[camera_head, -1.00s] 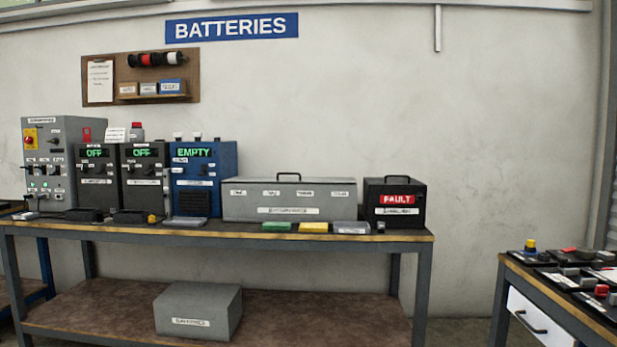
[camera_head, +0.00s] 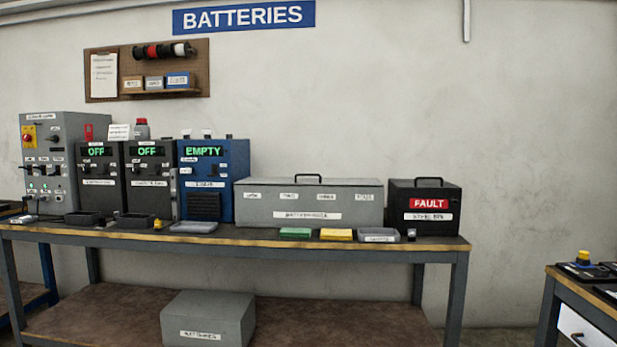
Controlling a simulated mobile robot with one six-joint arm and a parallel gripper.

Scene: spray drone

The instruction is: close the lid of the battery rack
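The battery rack (camera_head: 309,204) is a long grey box on the workbench, right of the blue unit. It has several small labels along its upper front and a wider label below. A dark handle (camera_head: 308,178) stands on top of it. Its top looks flat, and no raised lid shows; its inside is not visible. My gripper is not in view.
A black FAULT box (camera_head: 424,207) stands right of the rack. Green (camera_head: 295,232) and yellow (camera_head: 336,234) flat items lie before it on the workbench (camera_head: 240,238). A blue EMPTY unit (camera_head: 214,180) stands left. Another grey box (camera_head: 208,318) sits on the lower shelf.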

